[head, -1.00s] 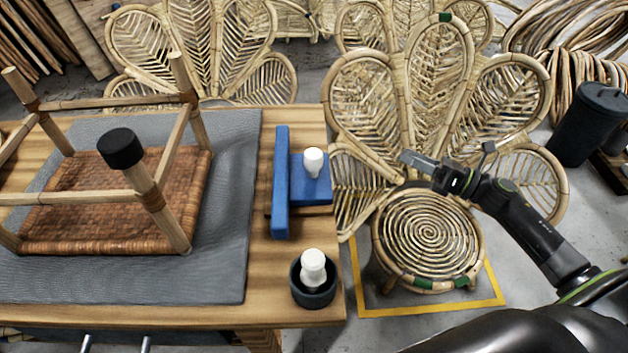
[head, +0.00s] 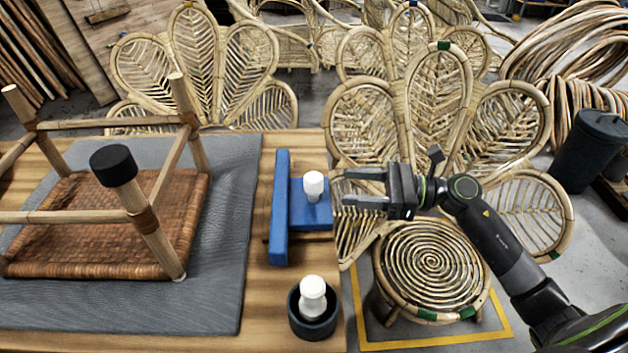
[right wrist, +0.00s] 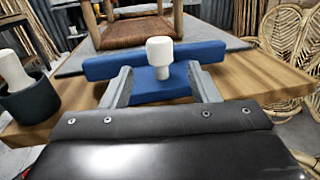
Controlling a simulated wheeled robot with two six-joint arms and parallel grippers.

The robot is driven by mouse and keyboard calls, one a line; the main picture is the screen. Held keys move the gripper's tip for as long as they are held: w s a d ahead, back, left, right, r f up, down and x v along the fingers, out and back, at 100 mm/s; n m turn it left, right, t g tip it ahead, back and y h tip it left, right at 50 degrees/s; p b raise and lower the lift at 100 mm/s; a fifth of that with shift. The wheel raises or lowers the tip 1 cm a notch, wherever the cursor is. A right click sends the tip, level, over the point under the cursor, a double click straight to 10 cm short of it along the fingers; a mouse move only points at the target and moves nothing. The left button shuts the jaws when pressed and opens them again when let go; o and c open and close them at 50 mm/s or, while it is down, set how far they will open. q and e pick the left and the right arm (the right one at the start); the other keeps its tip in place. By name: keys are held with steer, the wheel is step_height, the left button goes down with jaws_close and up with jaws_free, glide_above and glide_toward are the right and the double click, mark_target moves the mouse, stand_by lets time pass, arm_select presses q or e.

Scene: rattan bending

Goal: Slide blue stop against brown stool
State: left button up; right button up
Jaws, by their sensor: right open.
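The blue stop (head: 281,207) stands on the wooden table between the grey mat and the table's right edge. It has a long upright bar, a flat blue base and a white knob (head: 314,186). The brown stool (head: 100,225) lies upside down on the mat to the left, its woven seat down and legs up. A gap separates bar and stool. My right gripper (head: 362,188) is open, just right of the knob. In the right wrist view, its fingers (right wrist: 160,88) point at the blue stop, with the knob ahead between them. My left gripper is out of view.
A dark cup (head: 315,312) with a white knobbed piece stands in front of the blue stop, near the table's right edge. A round rattan stool (head: 433,262) and petal-backed rattan chairs stand on the floor beyond the table. Bare wood (head: 262,300) shows beside the mat.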

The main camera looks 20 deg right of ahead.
mark_target(314, 184)
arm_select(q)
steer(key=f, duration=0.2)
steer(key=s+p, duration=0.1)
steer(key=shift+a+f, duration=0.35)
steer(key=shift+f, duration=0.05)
arm_select(e)
steer(key=x, duration=0.8)
steer(key=shift+a, duration=0.15)
jaws_close()
steer(key=shift+f, duration=0.1)
